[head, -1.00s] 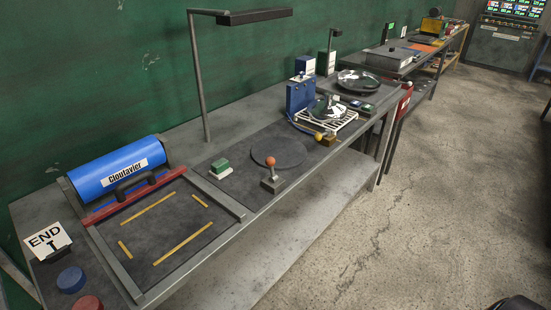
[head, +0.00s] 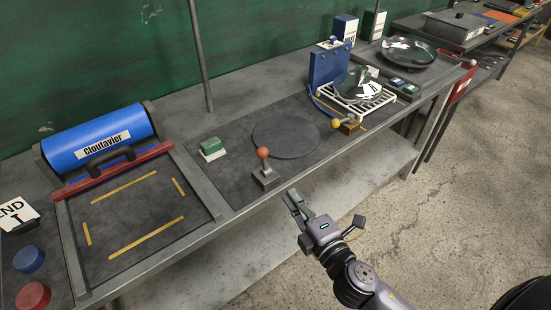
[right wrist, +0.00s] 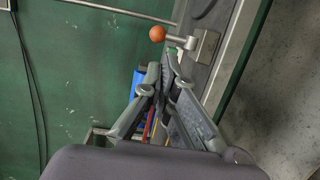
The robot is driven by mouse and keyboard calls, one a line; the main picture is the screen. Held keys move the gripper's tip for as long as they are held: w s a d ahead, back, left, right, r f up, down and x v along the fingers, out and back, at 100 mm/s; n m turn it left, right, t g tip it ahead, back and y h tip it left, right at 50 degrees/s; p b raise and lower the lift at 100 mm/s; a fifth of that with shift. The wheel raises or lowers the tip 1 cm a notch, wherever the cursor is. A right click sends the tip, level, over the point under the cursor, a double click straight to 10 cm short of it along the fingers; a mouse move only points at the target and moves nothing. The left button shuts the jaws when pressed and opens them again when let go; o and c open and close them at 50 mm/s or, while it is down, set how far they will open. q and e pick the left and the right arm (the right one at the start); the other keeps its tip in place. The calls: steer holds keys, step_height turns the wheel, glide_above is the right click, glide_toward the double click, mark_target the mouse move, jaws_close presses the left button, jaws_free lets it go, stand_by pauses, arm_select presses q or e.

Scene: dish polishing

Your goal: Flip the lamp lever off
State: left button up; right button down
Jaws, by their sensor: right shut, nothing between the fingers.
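The lever (head: 263,165) stands up from a small grey base at the front edge of the bench, with an orange ball on top. In the right wrist view the lever (right wrist: 179,40) shows just beyond the fingertips, ball to the left and base to the right. My right gripper (head: 294,200) is shut and empty, in front of the bench edge, to the right of and below the lever in the head view. It appears apart from the lever. Its fingertips also show in the right wrist view (right wrist: 163,72). The lamp's post (head: 200,60) rises behind; its head is out of view. My left gripper is not in view.
A round dark disc (head: 285,134) lies behind the lever, and a green button block (head: 212,148) stands to its left. A blue cylinder (head: 98,140) and a framed mat (head: 140,220) lie further left. A white rack (head: 358,100) with a dish stands right.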

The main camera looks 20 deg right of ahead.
steer(key=p, duration=0.2)
glide_toward(265, 155)
steer(key=w, duration=0.2)
steer(key=w+p, duration=0.1)
steer(key=w, duration=0.1)
steer(key=w+a+f, duration=0.1)
steer(key=w, duration=0.2)
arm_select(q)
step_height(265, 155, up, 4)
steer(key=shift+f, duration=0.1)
arm_select(e)
steer(key=shift+a, duration=0.1)
steer(key=shift+w+a+r, duration=0.1)
steer(key=shift+w+a, duration=0.05)
steer(key=shift+w, duration=0.65)
steer(key=shift+s+r, duration=0.1)
steer(key=shift+r, duration=0.1)
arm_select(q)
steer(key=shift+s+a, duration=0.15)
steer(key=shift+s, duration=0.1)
arm_select(e)
steer(key=shift+r, duration=0.1)
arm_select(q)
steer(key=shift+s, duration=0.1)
